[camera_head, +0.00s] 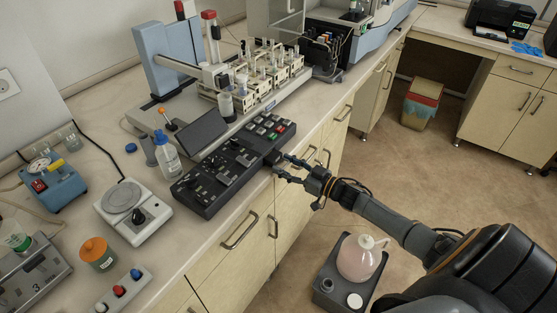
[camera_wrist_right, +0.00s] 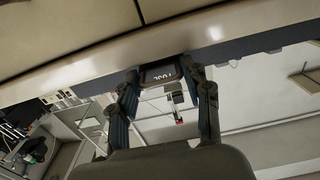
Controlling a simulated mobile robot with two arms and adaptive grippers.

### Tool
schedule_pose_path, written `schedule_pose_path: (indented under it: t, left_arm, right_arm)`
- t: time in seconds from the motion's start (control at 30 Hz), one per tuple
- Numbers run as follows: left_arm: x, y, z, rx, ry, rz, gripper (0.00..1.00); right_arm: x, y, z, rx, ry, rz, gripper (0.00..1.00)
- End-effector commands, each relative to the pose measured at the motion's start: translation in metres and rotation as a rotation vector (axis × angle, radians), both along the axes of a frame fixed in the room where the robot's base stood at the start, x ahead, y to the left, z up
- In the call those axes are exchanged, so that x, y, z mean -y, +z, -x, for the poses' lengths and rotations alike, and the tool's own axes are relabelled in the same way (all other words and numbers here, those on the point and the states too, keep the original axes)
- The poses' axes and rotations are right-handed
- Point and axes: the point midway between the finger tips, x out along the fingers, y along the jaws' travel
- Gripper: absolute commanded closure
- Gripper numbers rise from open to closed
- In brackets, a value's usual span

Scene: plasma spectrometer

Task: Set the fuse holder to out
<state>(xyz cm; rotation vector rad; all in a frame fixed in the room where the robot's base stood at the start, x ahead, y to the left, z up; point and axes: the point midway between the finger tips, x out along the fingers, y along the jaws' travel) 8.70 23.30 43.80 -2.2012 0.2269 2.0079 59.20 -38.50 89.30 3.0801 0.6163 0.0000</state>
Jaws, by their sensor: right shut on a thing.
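The fuse holder is a small dark block on the front side of the black control panel (camera_head: 208,198), at the counter's front edge. In the right wrist view the fuse holder (camera_wrist_right: 160,74) shows light lettering, upside down, between the fingertips. My right gripper (camera_head: 279,166) reaches in from the right and is shut on the fuse holder; it also shows in the wrist view (camera_wrist_right: 163,76). In the head view the fingers partly hide the holder, and I cannot tell how far it sticks out. My left gripper is not in view.
Drawers with handles (camera_head: 240,232) lie below the counter edge. A rack of bottles (camera_head: 262,75) stands behind the panel, and a wash bottle (camera_head: 167,158) stands to its left. A pink jug (camera_head: 358,258) sits in a grey tray on the floor.

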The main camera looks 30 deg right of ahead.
Motion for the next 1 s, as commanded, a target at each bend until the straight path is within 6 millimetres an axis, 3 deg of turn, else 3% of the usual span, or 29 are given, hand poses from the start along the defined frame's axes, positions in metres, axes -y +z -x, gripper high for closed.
schedule_pose_path:
  t: [0.33, 0.37, 0.4, 0.77, 1.0]
  left_arm:
    - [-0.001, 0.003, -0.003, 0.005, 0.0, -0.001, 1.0]
    - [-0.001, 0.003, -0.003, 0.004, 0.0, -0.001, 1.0]
    - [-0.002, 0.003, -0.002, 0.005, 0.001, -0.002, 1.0]
    - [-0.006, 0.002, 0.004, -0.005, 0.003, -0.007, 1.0]
    - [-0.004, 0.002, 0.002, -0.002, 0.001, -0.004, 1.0]
  right_arm:
    - [0.007, 0.0, 0.006, -0.002, -0.009, 0.003, 1.0]
    - [0.007, 0.0, 0.006, -0.002, -0.009, 0.003, 0.46]
    - [0.007, 0.0, 0.006, -0.002, -0.009, 0.003, 0.42]
    - [0.006, -0.001, 0.01, -0.003, -0.005, 0.002, 0.42]
    - [0.022, -0.002, 0.048, -0.006, -0.004, 0.003, 0.42]
